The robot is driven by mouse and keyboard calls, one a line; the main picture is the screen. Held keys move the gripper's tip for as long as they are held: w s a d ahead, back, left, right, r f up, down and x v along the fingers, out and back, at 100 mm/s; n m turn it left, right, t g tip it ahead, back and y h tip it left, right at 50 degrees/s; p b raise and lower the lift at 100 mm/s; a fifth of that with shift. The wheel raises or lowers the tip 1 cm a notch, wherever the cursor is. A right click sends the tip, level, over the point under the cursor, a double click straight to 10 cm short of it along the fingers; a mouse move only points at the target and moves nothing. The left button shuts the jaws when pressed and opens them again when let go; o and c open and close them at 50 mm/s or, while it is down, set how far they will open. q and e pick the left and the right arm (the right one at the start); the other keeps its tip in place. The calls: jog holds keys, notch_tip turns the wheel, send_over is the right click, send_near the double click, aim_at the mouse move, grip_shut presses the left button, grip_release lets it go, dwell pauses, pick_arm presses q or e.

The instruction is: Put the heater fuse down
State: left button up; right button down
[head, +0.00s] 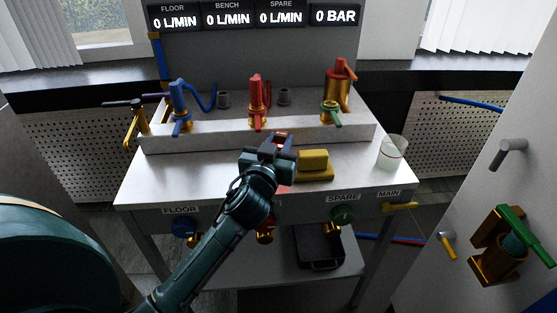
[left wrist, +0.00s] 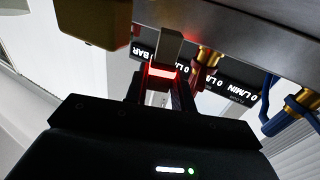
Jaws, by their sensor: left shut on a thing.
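My left gripper (head: 281,143) reaches in over the white bench top, just left of a yellow block. It also shows in the left wrist view (left wrist: 160,90), shut on a small grey piece with a glowing red band, which I take to be the heater fuse (left wrist: 162,72). In the head view the gripper mostly hides the fuse, with only a little dark red showing at the fingertips. I cannot tell whether the fuse touches the bench. My right gripper is not in view.
The yellow block (head: 314,162) lies close to the right of my gripper. A white cup (head: 391,152) stands at the bench's right end. Behind is a raised ledge (head: 215,136) with blue, red and green valves. The bench top (head: 165,178) is clear at left.

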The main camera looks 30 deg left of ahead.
pick_arm(q)
jog(key=shift+f+b, duration=0.4)
jog(key=shift+f, duration=1.35)
jog(key=shift+f, duration=0.15)
jog(key=o, duration=0.7)
